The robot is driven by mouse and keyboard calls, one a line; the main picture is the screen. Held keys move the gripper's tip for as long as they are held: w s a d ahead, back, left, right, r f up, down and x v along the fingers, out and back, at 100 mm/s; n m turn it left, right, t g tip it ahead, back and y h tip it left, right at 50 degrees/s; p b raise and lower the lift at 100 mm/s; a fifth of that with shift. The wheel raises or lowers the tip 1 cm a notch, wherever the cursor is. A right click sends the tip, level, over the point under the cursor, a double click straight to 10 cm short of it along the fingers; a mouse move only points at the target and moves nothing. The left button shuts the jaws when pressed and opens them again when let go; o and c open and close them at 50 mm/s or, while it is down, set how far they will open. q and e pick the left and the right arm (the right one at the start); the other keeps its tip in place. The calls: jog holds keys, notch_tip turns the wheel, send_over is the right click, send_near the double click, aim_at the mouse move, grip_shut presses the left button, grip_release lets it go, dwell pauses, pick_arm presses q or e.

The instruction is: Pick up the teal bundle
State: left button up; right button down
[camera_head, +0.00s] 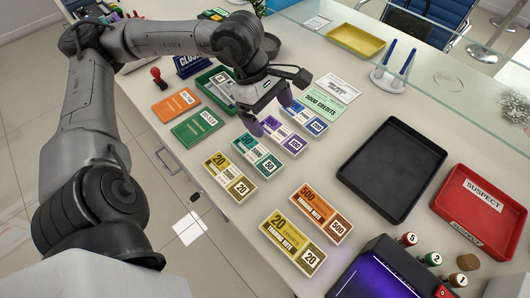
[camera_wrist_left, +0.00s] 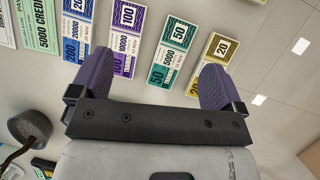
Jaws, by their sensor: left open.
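The teal bundle (camera_head: 258,157), marked 50, lies flat on the counter between a yellow 20 bundle (camera_head: 230,177) and a purple 100 bundle (camera_head: 284,135). In the left wrist view the teal bundle (camera_wrist_left: 173,53) shows between my two fingers, nearer the right one. My left gripper (camera_head: 271,114) is open and empty, with purple fingers, and appears above the counter around the far end of the bundle row. It also shows in the left wrist view (camera_wrist_left: 154,78). Its fingers partly cover the blue and yellow bundles there. My right gripper is not in view.
A blue 200 bundle (camera_head: 305,118) ends the row. Orange 500 (camera_head: 321,213) and yellow 20 (camera_head: 292,242) bundles lie nearer. A green tray (camera_head: 202,80) is behind my gripper. A black tray (camera_head: 393,170) and red SUSPECT tray (camera_head: 463,228) stand right. Stamps (camera_head: 431,258) sit at the front.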

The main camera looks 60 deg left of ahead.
pick_arm(q)
jog(key=s+a+f+g+y, duration=0.1)
jog(key=s+a+g+y, duration=0.1)
jog(key=s+a, duration=0.1)
jog(key=m+b, duration=0.1)
jog(key=b, duration=0.3)
send_over(256, 153)
jog(key=f, duration=0.9)
jog(key=shift+w+a, duration=0.1)
jog(key=shift+a, duration=0.25)
jog(key=f, duration=0.1)
jog(key=f+b, duration=0.1)
jog(key=f, duration=0.1)
jog(key=f+b, duration=0.1)
jog(key=shift+d+f, duration=0.15)
jog(key=shift+d, duration=0.15)
jog(key=shift+d+f+b, duration=0.1)
jog(key=shift+f+b, duration=0.2)
jog(key=shift+f, duration=0.05)
jog(key=c, duration=1)
